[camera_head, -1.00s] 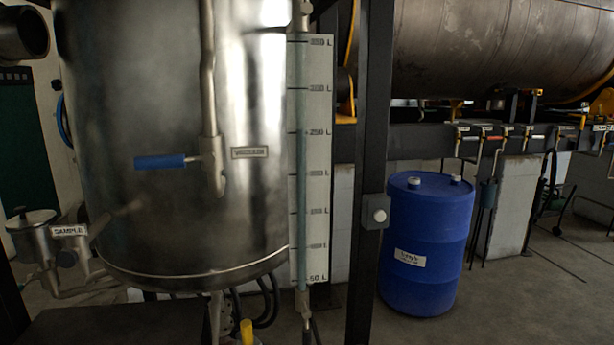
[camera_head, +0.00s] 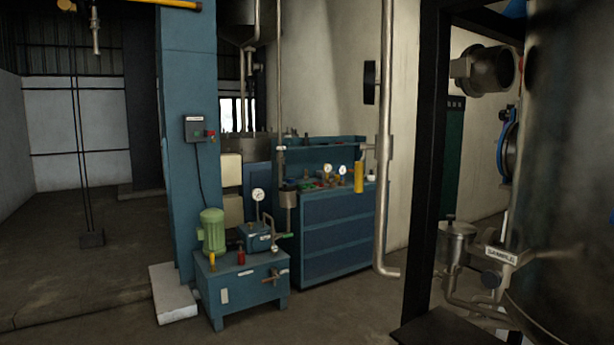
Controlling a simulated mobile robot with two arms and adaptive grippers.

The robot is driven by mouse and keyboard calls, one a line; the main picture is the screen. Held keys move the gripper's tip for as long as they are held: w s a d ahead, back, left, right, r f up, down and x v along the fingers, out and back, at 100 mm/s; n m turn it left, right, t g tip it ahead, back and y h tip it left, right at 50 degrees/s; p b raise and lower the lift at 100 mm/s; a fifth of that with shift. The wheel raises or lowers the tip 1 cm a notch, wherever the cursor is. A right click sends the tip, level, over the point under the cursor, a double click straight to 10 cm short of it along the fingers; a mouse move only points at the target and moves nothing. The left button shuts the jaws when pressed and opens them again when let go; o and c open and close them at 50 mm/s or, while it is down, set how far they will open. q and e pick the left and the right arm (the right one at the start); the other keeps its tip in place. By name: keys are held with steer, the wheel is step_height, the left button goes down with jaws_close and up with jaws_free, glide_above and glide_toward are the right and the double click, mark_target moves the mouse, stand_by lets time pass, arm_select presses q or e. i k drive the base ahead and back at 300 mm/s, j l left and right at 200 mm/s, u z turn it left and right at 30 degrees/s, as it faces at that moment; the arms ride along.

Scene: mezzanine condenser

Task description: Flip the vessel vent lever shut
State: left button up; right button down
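The large steel vessel (camera_head: 575,200) stands at the right edge, mostly cut off by the frame. A small sample pot (camera_head: 457,240) with a "SAMPLE" tag (camera_head: 500,254) sits at its lower left. The blue-handled lever seen earlier on the vessel's front is out of view now. I cannot make out a vent lever in this frame. Neither of my grippers shows.
A dark post (camera_head: 428,170) stands left of the vessel. A blue workbench (camera_head: 335,230) with gauges and a blue pump stand (camera_head: 240,290) with a green motor (camera_head: 212,230) stand in the middle. A vertical pipe (camera_head: 385,150) rises beside the bench. Open floor (camera_head: 85,280) lies at the left.

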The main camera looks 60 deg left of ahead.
mark_target(359, 166)
steer(key=u, duration=0.4)
steer(key=j+u, duration=0.1)
steer(key=u, duration=0.35)
steer(key=j+u, duration=0.1)
steer(key=u, duration=0.7)
steer(key=k+j, duration=0.05)
steer(key=j, duration=0.05)
